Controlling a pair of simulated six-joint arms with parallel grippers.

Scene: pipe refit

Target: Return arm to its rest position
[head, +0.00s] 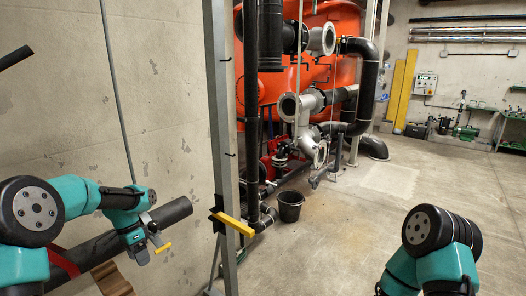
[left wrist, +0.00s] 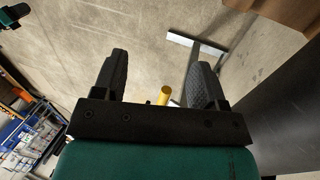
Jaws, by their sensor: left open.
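My left arm comes in from the left in the head view, with its left gripper (head: 152,247) small beside a thick black pipe (head: 174,213). In the left wrist view the two dark fingers of this gripper (left wrist: 160,75) stand wide apart, with nothing clamped between them. A short yellow rod end (left wrist: 163,95) shows in the gap between the fingers; I cannot tell how far off it is or whether anything touches it. Of my right arm only teal and black links show at the lower right of the head view; its gripper is out of view.
A grey metal post (head: 222,130) with a yellow bar (head: 232,224) stands right of the left gripper. A brown block (head: 112,280) is below the pipe. A black bucket (head: 291,206) stands before the orange tank (head: 335,30). The floor (head: 345,225) at centre is clear.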

